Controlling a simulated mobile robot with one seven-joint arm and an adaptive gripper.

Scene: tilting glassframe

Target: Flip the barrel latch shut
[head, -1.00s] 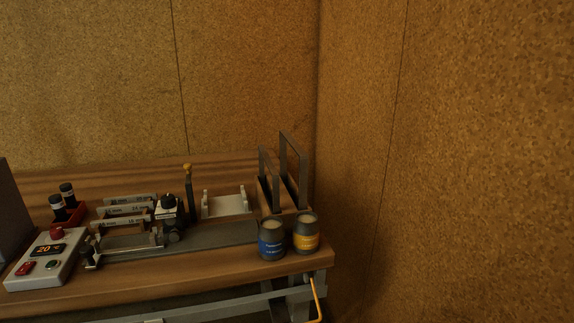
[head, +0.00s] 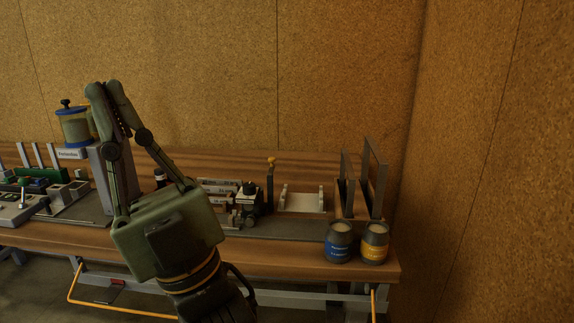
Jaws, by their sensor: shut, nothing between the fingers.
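My gripper (head: 108,90) is green and black. It rises in the left part of the head view with its fingertips together, in front of a grey block and the bench. A small black and white mechanism (head: 249,196) sits on the bench to the right of my gripper. A dark upright lever (head: 270,185) with an orange knob stands beside it. I cannot tell which part is the barrel latch or how it is set; the parts are too small. My gripper appears apart from the mechanism and hides part of the bench left of it.
Blue-labelled (head: 338,243) and yellow-labelled (head: 374,243) jars stand at the wooden bench's (head: 290,258) right front. Upright dark frames (head: 374,180) stand behind them. A pale cradle (head: 302,199) is right of the lever. A jar with a blue lid (head: 74,124) is at left. A cork wall closes the right.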

